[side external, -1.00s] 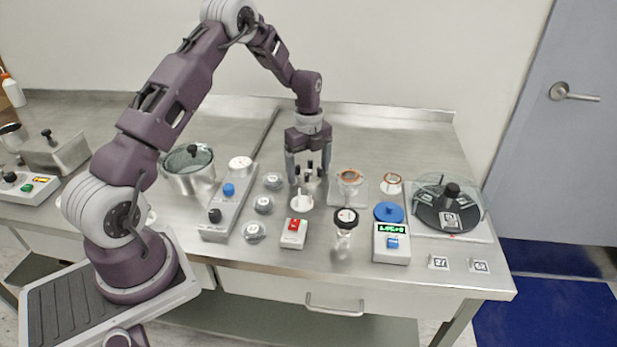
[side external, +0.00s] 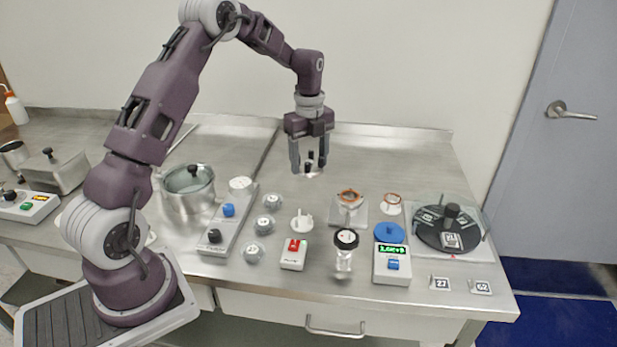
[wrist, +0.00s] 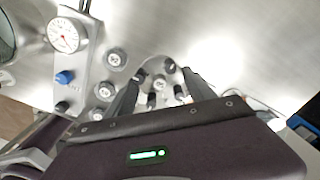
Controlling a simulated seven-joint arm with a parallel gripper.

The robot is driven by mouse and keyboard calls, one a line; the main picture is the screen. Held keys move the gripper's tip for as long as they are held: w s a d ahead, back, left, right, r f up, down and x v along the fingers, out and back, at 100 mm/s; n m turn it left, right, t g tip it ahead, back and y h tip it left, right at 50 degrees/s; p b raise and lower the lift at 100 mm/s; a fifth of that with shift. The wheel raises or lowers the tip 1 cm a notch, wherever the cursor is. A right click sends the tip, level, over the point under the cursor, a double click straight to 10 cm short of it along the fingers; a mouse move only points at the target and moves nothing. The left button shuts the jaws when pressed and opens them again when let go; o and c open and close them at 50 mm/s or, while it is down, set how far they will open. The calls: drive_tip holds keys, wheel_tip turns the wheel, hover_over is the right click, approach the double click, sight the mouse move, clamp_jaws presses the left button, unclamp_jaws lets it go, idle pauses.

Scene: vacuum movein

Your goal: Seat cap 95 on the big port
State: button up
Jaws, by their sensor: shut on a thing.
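My gripper (side external: 310,168) is shut on a small pale, round piece with several dark upright posts (side external: 312,174), held in the air above the table. The wrist view shows this piece (wrist: 163,86) between my two dark fingers (wrist: 160,92); I cannot read any number on it, so I cannot tell if it is cap 95. A wide port with a copper-coloured ring (side external: 350,195) stands on a square plate, to the right of my gripper and lower. A smaller port with an orange ring (side external: 392,200) stands right of it. The held piece is apart from both.
A white handled part (side external: 302,222), red-switch box (side external: 293,254), black-topped glass vessel (side external: 345,252), display box (side external: 392,264) and blue disc (side external: 389,232) stand nearby. A black turntable (side external: 435,236) is at right. The back table is clear.

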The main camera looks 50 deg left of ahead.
drive_tip(key=w+d+r, duration=0.4)
drive_tip(key=w+d, duration=0.1)
drive_tip(key=d, duration=0.5)
drive_tip(key=shift+s+d+f, duration=0.1)
drive_tip(key=shift+d+f, duration=0.05)
drive_tip(key=shift+f, duration=0.85)
drive_tip(key=shift+s+d+f, duration=0.1)
drive_tip(key=shift+f, duration=0.85)
drive_tip(key=shift+s+d+f, duration=0.1)
drive_tip(key=shift+d+f, duration=0.05)
drive_tip(key=shift+f, duration=0.85)
drive_tip(key=shift+f, duration=0.55)
drive_tip(key=o, duration=1.5)
drive_tip(key=shift+o, duration=0.2)
wheel_tip(320, 180, up, 7)
